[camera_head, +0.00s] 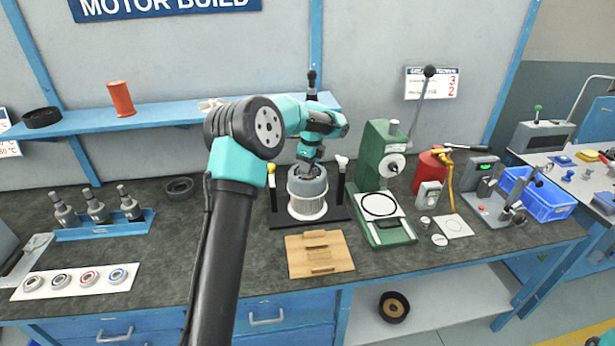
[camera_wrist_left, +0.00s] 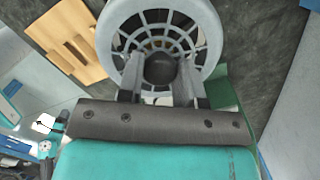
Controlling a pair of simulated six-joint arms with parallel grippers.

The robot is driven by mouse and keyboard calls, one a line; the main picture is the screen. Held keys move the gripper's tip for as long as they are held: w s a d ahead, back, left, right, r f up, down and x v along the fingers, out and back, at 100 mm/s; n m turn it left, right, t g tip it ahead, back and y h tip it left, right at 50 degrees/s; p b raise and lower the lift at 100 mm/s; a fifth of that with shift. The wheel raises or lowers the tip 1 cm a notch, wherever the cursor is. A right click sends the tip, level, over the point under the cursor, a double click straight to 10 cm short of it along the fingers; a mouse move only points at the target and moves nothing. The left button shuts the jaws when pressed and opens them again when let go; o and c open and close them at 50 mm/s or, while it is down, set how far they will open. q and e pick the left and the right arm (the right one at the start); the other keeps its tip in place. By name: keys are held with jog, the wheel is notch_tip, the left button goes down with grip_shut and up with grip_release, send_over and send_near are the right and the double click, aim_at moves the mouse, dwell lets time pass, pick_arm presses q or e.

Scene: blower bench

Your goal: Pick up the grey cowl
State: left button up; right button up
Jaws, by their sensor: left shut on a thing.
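The grey cowl (camera_head: 307,184) is at the middle of the bench, above a white ribbed round body (camera_head: 307,209) on a black stand. I cannot tell whether cowl and body touch. My left gripper (camera_head: 310,168) reaches down onto the cowl's top from above. In the left wrist view the cowl (camera_wrist_left: 209,40) is a pale ring with a radial grille and a dark round hub (camera_wrist_left: 160,69). The gripper's two fingers (camera_wrist_left: 160,82) are shut on either side of the hub. My right gripper is in neither view.
Dark posts with yellow and white tops flank the cowl. A wooden block (camera_head: 320,254) lies in front. A green press (camera_head: 380,155) stands close on the right. A blue rack (camera_head: 98,229) and white bearing strip (camera_head: 75,282) lie left, with clear bench between.

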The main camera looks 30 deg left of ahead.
pick_arm(q)
jog(key=c, duration=0.4)
jog(key=shift+r, duration=0.15)
notch_tip(320, 180, up, 10)
jog(key=shift+f, duration=0.1)
dwell(0.3)
dwell(0.3)
